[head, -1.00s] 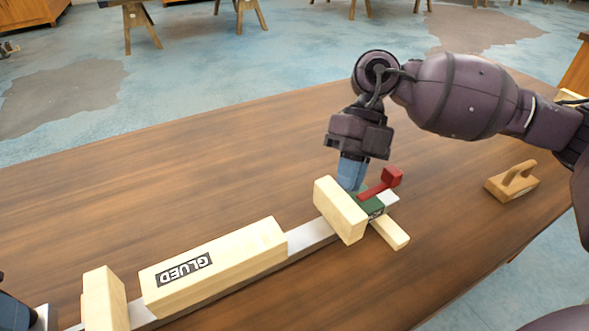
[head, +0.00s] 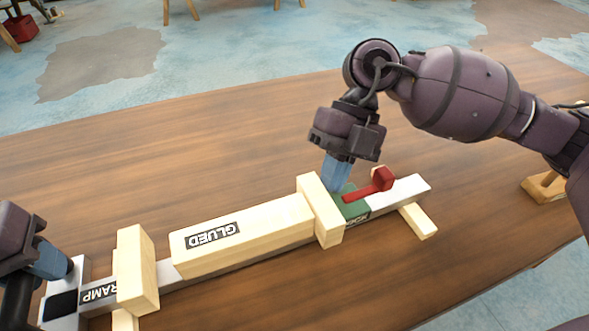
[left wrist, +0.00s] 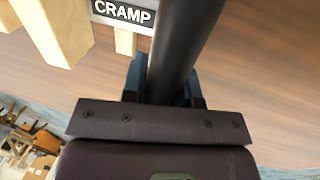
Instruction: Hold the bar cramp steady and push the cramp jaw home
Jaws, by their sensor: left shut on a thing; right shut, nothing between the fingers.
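The bar cramp (head: 412,189) is a pale metal bar lying across the table. Its left end has a CRAMP label, also visible in the left wrist view (left wrist: 123,12). My left gripper (head: 62,266) is shut on the cramp's dark round handle (left wrist: 182,45) at that end. The green cramp jaw (head: 352,205) carries a red lever (head: 372,184) and a wooden pad (head: 318,206). The pad stands against or very near the right end of the GLUED wood block (head: 245,235). My right gripper (head: 337,180) is shut and empty, its tips down beside the jaw, partly hidden behind the pad.
A second wooden pad (head: 137,268) stands at the bar's left end, with a short gap to the GLUED block. Wooden feet (head: 418,221) lift the bar. A wooden tool (head: 544,187) lies at the right edge. The table behind the cramp is clear.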

